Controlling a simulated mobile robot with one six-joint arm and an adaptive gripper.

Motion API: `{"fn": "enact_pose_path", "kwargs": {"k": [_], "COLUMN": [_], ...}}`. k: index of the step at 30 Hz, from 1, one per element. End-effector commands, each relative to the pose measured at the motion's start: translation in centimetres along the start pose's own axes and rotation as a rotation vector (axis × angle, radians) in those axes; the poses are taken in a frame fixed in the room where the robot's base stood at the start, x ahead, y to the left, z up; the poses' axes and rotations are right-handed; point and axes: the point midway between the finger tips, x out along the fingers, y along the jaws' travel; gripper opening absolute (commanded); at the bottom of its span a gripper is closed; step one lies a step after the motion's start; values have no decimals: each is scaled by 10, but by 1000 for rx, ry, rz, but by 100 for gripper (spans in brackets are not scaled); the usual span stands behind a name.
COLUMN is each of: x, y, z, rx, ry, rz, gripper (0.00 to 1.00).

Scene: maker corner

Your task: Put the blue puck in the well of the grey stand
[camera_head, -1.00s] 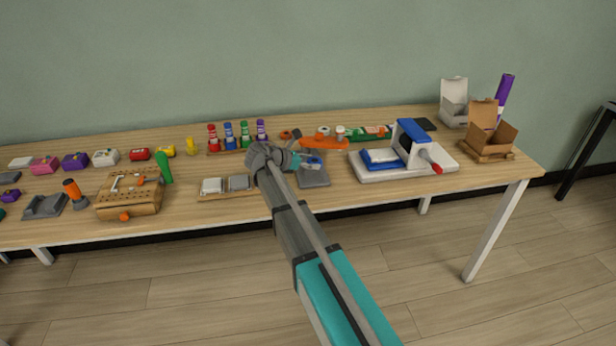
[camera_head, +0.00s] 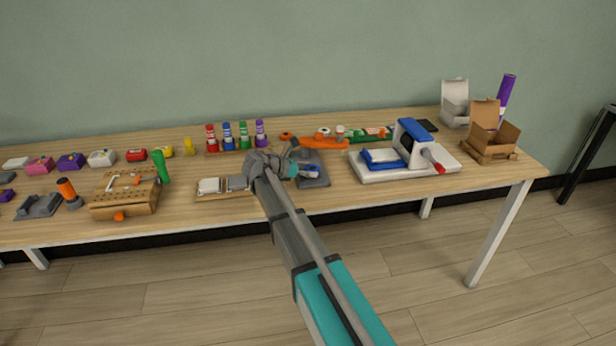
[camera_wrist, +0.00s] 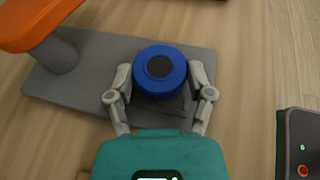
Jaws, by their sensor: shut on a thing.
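The blue puck (camera_wrist: 158,66) is a short round disc with a dark round centre on its top. My gripper (camera_wrist: 160,76) is shut on it, one finger on each side. The grey stand (camera_wrist: 90,82) is a flat plate with a post and an orange arm above it. In the wrist view the puck is over the stand's plate, above a raised square block (camera_wrist: 166,107). The puck hides the well, and I cannot tell whether it touches the block. In the head view my gripper (camera_head: 300,169) is over the stand (camera_head: 316,180).
The stand's orange arm (camera_wrist: 28,20) reaches over the plate at the upper left of the wrist view. A white and blue machine (camera_head: 405,165) stands to the right. A tray with grey and white blocks (camera_head: 222,190) lies to the left. Several coloured bottles (camera_head: 235,137) stand behind.

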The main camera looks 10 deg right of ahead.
Motion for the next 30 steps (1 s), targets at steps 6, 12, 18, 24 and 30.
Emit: {"fn": "enact_pose_path", "kwargs": {"k": [6, 12, 18, 24, 30], "x": [2, 2, 3, 3, 3], "y": [0, 0, 0, 0, 0], "z": [-5, -4, -9, -7, -7], "rx": [0, 0, 0, 0, 0], "ry": [0, 0, 0, 0, 0], "rz": [0, 0, 0, 0, 0], "gripper": [28, 28, 28, 100, 100]}}
